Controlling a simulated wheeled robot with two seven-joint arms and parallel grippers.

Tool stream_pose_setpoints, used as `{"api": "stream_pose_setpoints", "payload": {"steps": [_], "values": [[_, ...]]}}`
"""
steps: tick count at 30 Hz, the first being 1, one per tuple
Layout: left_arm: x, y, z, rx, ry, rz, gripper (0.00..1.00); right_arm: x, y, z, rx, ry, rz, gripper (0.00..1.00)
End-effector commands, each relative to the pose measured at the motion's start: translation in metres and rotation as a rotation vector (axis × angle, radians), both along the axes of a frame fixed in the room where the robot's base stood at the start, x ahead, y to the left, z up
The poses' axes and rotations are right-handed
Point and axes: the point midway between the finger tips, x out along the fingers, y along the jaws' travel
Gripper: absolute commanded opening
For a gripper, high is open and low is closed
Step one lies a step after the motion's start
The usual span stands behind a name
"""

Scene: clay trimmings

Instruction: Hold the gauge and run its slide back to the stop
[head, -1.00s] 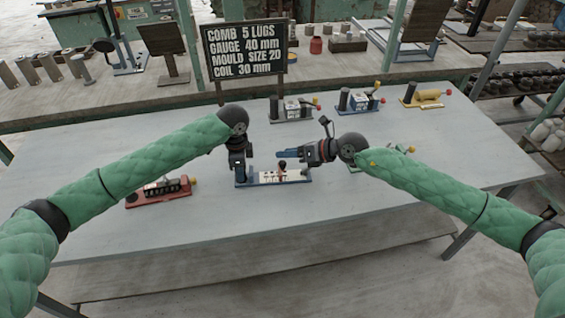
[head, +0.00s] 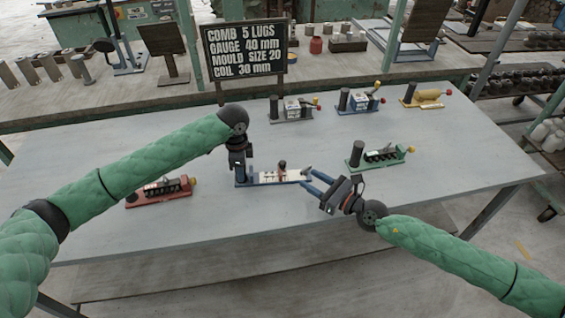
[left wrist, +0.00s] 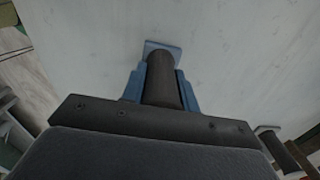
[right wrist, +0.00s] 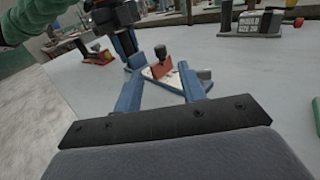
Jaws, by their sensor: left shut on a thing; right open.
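The gauge (head: 268,180) is a blue base with a white marked plate, lying on the grey table. Its slide (right wrist: 161,64) is a reddish block with a dark knob; in the head view the slide (head: 282,168) sits about midway along the plate. My left gripper (head: 239,176) is shut on the dark post (left wrist: 163,82) at the gauge's left end, with blue fingers on both sides of it. My right gripper (head: 307,178) is open at the gauge's right end, its fingers pointing toward the slide with nothing between them that I can confirm.
A red device (head: 160,192) lies to the left and a green one (head: 378,157) behind right. Grey (head: 292,108), blue (head: 360,100) and yellow (head: 425,98) devices stand along the back. A black sign (head: 245,50) stands behind the table. The front of the table is clear.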

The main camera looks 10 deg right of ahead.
Motion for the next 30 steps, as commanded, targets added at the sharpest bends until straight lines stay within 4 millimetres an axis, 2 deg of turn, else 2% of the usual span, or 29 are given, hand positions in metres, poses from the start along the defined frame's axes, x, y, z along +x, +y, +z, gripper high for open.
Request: {"api": "stream_pose_setpoints", "payload": {"steps": [5,21,30], "values": [[0.000,0.000,0.001,-0.001,-0.001,0.000,0.00,0.000,0.003,0.000,0.001,-0.008,-0.004,0.41],[0.000,0.000,0.001,-0.001,-0.001,0.000,0.00,0.020,0.021,-0.001,0.001,-0.004,-0.006,0.41],[0.000,0.000,0.001,-0.001,-0.001,0.000,0.00,0.042,0.043,-0.001,0.001,-0.005,-0.006,0.41]]}}
